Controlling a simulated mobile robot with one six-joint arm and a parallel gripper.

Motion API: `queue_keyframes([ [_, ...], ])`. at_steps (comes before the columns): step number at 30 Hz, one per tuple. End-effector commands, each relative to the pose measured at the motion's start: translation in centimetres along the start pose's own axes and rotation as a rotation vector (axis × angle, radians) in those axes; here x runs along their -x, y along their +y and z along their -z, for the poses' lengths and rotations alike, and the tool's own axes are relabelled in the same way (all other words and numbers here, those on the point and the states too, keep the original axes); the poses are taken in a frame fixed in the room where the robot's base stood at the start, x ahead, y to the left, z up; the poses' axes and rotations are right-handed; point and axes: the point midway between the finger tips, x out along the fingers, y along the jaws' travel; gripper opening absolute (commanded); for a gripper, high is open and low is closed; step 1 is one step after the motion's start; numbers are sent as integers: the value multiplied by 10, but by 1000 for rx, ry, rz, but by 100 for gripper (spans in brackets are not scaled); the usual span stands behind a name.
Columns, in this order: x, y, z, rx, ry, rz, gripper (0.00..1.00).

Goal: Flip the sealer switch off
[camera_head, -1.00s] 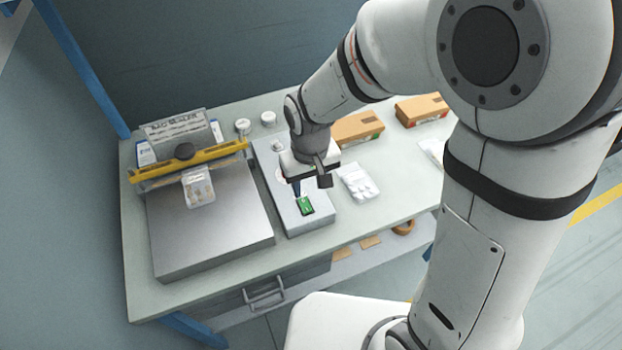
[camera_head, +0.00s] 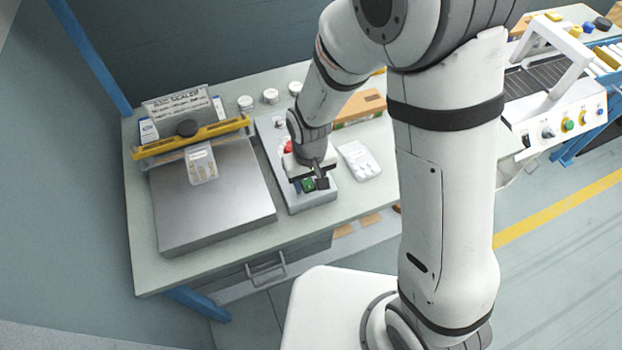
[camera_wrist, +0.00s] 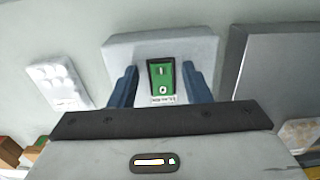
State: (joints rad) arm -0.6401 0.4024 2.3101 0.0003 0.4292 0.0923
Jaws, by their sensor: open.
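The sealer switch is a small green rocker (camera_wrist: 161,80) with two white marks and a label below it. It is set in a grey control box (camera_wrist: 118,50) and shows between my gripper's fingers in the wrist view. In the head view the green switch (camera_head: 308,185) is partly hidden by my gripper (camera_head: 312,180), which is right over it. My gripper (camera_wrist: 160,88) is open, with one blue finger on each side of the switch. I cannot tell whether the fingertips touch the box. The bag sealer (camera_head: 215,210) with its yellow bar stands left of the box.
A blister pack (camera_head: 358,160) lies right of the box. White jars (camera_head: 270,95) stand behind it, and a cardboard box (camera_head: 362,107) is at the back right. A red button (camera_head: 288,146) sits on the control box behind my gripper. A conveyor (camera_head: 560,90) stands at far right.

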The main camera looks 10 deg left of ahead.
Motion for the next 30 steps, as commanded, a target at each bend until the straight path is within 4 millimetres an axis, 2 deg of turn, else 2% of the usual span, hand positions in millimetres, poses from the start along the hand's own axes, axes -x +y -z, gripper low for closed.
queue_keyframes([
  [2, 0, 0, 0, 0, 0, 0, 39],
  [16, 0, 0, 0, 1, 0, 0, 0],
  [22, 3, 0, 2, 1, -43, -1, 0],
  [30, 5, 0, 8, 1, -223, -1, 0],
])
